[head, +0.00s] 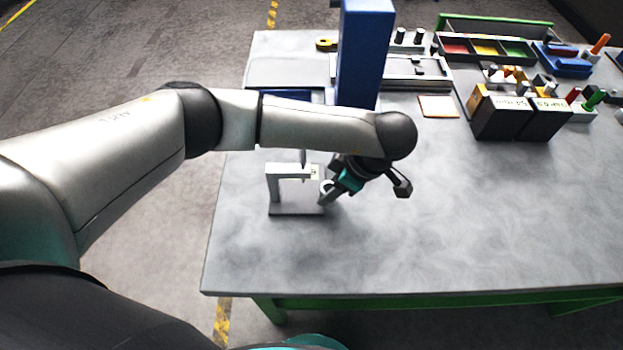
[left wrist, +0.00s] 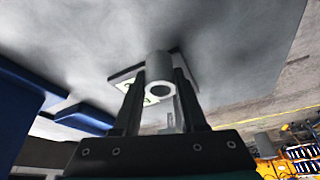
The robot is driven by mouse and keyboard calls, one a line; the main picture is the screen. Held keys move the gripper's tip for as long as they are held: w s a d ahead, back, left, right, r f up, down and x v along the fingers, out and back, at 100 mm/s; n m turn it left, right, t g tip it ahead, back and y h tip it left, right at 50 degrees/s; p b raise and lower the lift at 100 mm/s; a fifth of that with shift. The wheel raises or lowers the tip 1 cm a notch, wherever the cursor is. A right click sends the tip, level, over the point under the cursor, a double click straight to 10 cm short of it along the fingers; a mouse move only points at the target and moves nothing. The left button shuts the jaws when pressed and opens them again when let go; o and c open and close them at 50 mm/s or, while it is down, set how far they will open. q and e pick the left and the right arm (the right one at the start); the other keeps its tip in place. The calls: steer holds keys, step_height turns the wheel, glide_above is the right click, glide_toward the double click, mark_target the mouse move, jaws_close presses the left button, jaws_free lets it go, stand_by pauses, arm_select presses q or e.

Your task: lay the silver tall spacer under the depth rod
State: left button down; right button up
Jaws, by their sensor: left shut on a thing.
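The silver tall spacer (left wrist: 159,66) is a light grey hollow cylinder between the two fingers of my left gripper (left wrist: 161,80) in the left wrist view. In the head view the spacer (head: 326,187) shows as a small pale ring at the fingertips of my left gripper (head: 328,192). The gripper is shut on it, at the right side of the gauge stand (head: 273,186). The stand has a grey base plate (head: 290,210) and an arm reaching right. The depth rod (head: 304,158) stands upright at that arm, partly hidden by my forearm. Whether the spacer touches the base plate is unclear.
A blue column (head: 362,55) rises behind my forearm. Dark boxes (head: 500,115), a tray of coloured compartments (head: 486,48) and a blue bin (head: 562,62) stand at the back right. The table's front and right middle (head: 470,220) are clear.

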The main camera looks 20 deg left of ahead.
arm_select(q)
steer(key=a, duration=0.2)
steer(key=a+p, duration=0.1)
steer(key=a, duration=0.1)
steer(key=shift+w+r, duration=0.1)
steer(key=shift+w, duration=0.15)
steer(key=shift+a+f, duration=0.15)
steer(key=shift+f, duration=0.25)
steer(key=shift+c, duration=2.3)
jaws_free()
steer(key=shift+f, duration=0.1)
steer(key=v, duration=1.2)
